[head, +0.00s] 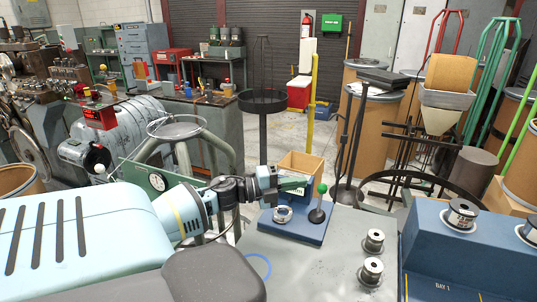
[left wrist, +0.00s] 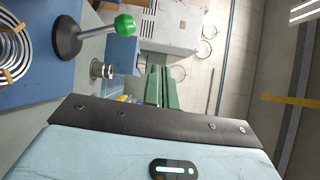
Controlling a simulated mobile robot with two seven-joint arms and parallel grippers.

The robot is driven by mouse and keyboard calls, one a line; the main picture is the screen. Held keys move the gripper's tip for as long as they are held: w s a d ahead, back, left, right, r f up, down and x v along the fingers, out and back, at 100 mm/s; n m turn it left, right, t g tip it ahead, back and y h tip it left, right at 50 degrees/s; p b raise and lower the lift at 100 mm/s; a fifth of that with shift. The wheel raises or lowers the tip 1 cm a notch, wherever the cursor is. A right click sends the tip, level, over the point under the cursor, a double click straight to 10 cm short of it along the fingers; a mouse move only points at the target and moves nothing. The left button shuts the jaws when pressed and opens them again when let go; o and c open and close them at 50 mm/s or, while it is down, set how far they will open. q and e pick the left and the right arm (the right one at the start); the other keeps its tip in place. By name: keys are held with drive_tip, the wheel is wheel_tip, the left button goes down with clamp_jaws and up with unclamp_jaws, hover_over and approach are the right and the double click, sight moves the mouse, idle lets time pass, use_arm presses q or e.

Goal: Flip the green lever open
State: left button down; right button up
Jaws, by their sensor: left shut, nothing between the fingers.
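The green lever has a green ball knob (head: 322,188) on a short metal stem, rising from a dark round base (head: 317,215) on a blue plate (head: 292,228). In the head view it stands nearly upright, leaning slightly. In the left wrist view the green knob (left wrist: 125,25) and dark base (left wrist: 67,36) lie at the upper left. My left gripper (head: 304,183) comes in from the left, its green fingers just left of the knob in the head view. The fingers (left wrist: 161,75) are together and empty, with a gap to the knob in the left wrist view. My right gripper is not in view.
A metal coil (head: 283,214) sits on the blue plate beside the lever. A cardboard box (head: 303,163) stands behind it. Two metal spools (head: 374,240) (head: 371,271) and a blue ring (head: 258,267) are on the grey tabletop (head: 315,272). A blue unit (head: 455,255) stands at the right.

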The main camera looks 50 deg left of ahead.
use_arm(q)
drive_tip(key=s+a+r, duration=0.2)
drive_tip(key=s+a, duration=0.1)
drive_tip(key=s, duration=0.2)
drive_tip(key=shift+s+a, duration=0.2)
drive_tip(key=shift+s, duration=0.1)
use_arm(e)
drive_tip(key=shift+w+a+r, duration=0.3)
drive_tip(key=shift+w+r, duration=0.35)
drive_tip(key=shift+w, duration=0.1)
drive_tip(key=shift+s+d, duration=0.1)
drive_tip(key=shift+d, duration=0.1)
